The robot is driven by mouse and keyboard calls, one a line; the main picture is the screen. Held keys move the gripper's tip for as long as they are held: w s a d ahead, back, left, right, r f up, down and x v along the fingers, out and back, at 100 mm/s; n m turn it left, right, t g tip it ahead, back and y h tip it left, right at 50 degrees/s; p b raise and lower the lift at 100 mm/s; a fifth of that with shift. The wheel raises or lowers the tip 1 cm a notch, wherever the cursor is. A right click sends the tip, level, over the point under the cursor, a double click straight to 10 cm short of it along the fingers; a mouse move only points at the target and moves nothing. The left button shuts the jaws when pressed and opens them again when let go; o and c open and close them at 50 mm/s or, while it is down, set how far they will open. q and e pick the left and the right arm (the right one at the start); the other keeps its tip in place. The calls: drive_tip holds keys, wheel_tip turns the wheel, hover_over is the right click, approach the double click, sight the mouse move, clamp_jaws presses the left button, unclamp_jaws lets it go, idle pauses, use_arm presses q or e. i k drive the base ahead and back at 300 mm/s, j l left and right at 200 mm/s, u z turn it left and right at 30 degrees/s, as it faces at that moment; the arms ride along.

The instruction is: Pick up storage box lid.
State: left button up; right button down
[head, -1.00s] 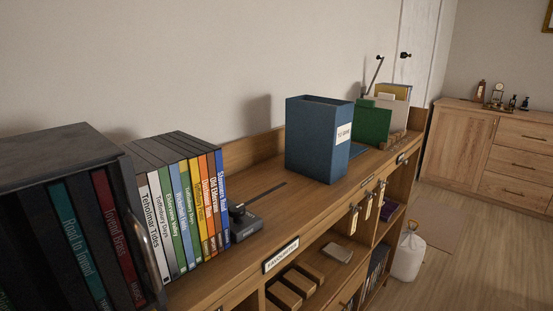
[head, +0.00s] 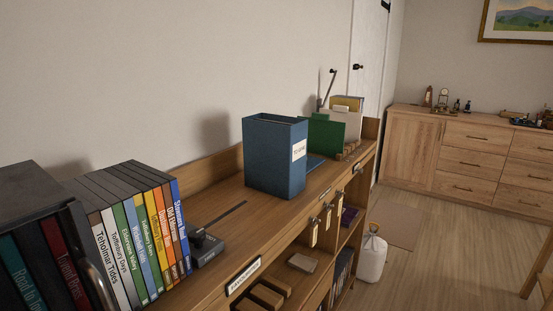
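A blue open-topped storage box (head: 272,160) with a white label stands upright on the wooden shelf top. A flat blue piece (head: 315,162) lies on the shelf top just beyond the box, partly hidden by it. It looks like the box lid, but I cannot tell for sure. Neither of my grippers is in view.
A green file holder (head: 327,137) stands beyond the box. Tags hang at the front edge. A white bag (head: 371,258) sits on the floor; open floor lies right.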

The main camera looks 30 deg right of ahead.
sight(312, 161)
drive_tip(key=z, duration=1.25)
drive_tip(key=i+l+u, duration=0.3)
drive_tip(key=l+u, duration=0.15)
drive_tip(key=i+l+u, duration=0.25)
drive_tip(key=l+u, duration=0.15)
drive_tip(key=l, duration=0.15)
drive_tip(key=i+l+u, duration=0.15)
drive_tip(key=l+u, duration=0.3)
drive_tip(key=l, duration=0.15)
drive_tip(key=l+u, duration=0.45)
drive_tip(key=l, duration=0.2)
drive_tip(key=l+u, duration=0.45)
drive_tip(key=l, duration=0.25)
drive_tip(key=k+l+u, duration=0.15)
drive_tip(key=l+u, duration=0.25)
drive_tip(key=l, duration=0.2)
drive_tip(key=k+l+u, duration=0.25)
drive_tip(key=l+u, duration=0.2)
drive_tip(key=l, duration=0.15)
